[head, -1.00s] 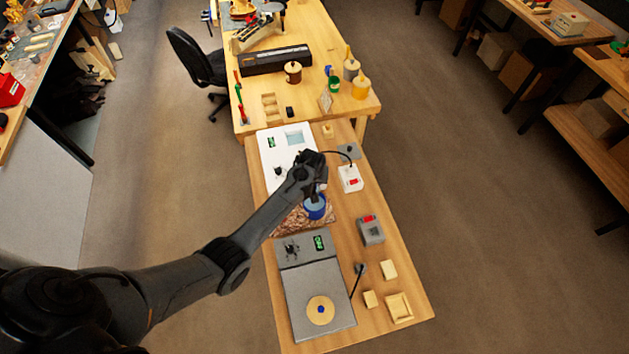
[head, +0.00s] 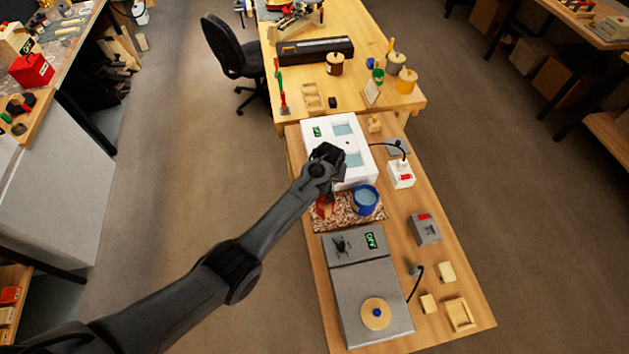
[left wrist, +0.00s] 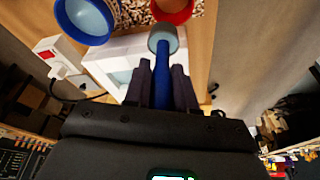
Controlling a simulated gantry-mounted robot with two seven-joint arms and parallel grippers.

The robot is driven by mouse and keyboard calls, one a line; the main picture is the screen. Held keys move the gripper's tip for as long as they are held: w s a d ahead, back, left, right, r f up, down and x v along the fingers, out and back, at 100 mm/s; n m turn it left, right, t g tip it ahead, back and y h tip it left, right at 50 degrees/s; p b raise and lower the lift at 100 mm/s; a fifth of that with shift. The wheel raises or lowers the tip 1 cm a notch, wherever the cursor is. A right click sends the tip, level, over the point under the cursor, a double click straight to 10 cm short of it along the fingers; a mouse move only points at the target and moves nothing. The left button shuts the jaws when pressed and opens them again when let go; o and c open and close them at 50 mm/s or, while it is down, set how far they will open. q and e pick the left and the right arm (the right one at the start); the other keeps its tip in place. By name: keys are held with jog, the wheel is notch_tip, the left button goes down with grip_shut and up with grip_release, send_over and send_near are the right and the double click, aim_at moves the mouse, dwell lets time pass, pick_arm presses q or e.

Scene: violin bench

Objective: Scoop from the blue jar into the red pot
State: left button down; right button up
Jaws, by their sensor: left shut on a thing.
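The blue jar (head: 366,203) stands on a speckled mat, with pale blue-grey contents; it also shows in the left wrist view (left wrist: 86,16). The red pot (head: 326,209) is left of the jar, mostly hidden under my arm in the head view; its rim shows at the top of the left wrist view (left wrist: 172,16). My left gripper (head: 327,184) is shut on the blue handle of a scoop (left wrist: 165,72). The scoop's round pale blue-grey head (left wrist: 162,38) appears close to the pot's rim; its height and whether it holds material are unclear. My right gripper is out of view.
A white box with recessed windows (head: 318,147) stands behind the jar and pot. A grey device with a display (head: 345,290) is in front. A white switch box (head: 401,174) and grey box (head: 424,229) are at the right. Bare bench lies right of the jar.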

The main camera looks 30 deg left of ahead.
pick_arm(q)
jog(key=shift+a+f, duration=0.1)
jog(key=shift+f, duration=0.05)
jog(key=shift+s+f+b, duration=0.1)
jog(key=shift+f+b, duration=0.05)
jog(key=shift+b, duration=0.2)
jog(key=shift+f+b, duration=0.95)
jog(key=shift+b, duration=0.1)
jog(key=shift+f+b, duration=0.7)
jog(key=shift+b, duration=0.1)
jog(key=shift+s+t+h+p, duration=0.3)
jog(key=shift+s+t+p, duration=0.1)
jog(key=shift+t+p, duration=0.35)
jog(key=shift+s+a+f+t, duration=0.2)
jog(key=shift+s+t, duration=0.1)
jog(key=shift+t, duration=0.15)
jog(key=shift+s+a+f+n+t+h+b, duration=0.2)
jog(key=shift+s+t+h+b, duration=0.25)
jog(key=shift+t+b, duration=0.7)
jog(key=shift+s+a+f+n+t+h+b, duration=0.15)
jog(key=shift+s+f+t+h+b, duration=0.2)
jog(key=shift+t+b, duration=0.8)
jog(key=shift+s+a+f+n+t+h+b, duration=0.2)
jog(key=shift+s+t+h+b, duration=0.3)
jog(key=shift+t+b, duration=0.6)
